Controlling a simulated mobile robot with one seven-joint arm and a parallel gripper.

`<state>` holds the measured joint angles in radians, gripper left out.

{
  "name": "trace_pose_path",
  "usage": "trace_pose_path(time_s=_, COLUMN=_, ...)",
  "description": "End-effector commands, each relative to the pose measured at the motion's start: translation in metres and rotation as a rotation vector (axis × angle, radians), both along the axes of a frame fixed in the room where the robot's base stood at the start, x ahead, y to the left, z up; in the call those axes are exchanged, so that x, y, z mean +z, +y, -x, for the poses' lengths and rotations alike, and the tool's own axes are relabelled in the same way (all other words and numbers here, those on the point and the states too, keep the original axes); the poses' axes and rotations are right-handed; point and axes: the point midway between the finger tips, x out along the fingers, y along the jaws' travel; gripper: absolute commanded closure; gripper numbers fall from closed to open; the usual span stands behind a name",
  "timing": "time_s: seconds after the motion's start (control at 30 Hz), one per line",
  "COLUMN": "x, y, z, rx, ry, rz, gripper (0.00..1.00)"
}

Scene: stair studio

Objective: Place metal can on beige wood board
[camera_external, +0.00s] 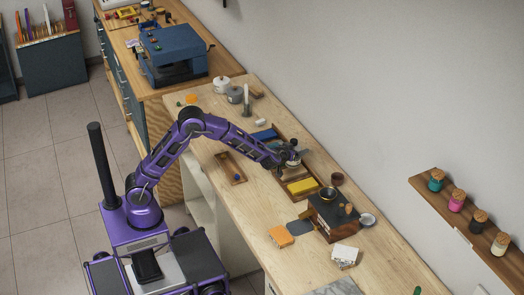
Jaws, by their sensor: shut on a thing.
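My gripper (287,161) is at the end of the purple arm, low over the middle of the workbench, above a long dark wooden tray. It is shut on a small greyish thing (293,154), which looks like the metal can; the fingers partly hide it. I cannot tell whether it touches the tray. I cannot make out a separate beige wood board with certainty; the pale wood bench top (250,215) is the largest beige wood surface. A small brown wooden tray (239,182) lies left of the gripper.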

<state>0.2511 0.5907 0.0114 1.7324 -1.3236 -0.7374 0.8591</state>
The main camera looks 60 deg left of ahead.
Motion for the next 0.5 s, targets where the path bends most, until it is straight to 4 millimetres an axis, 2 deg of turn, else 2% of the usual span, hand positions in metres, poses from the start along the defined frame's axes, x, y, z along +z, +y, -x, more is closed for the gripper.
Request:
trace_pose_path(time_s=0.03, x=-0.014, y=0.0, z=0.0, rx=0.0, ry=0.004, rz=-0.001, gripper=1.0)
trace_pose_path(time_s=0.2, x=-0.034, y=0.0, z=0.0, rx=0.0, ry=0.001, rz=-0.002, gripper=1.0)
trace_pose_path(time_s=0.5, x=-0.034, y=0.0, z=0.0, rx=0.0, ry=-0.001, rz=-0.001, gripper=1.0)
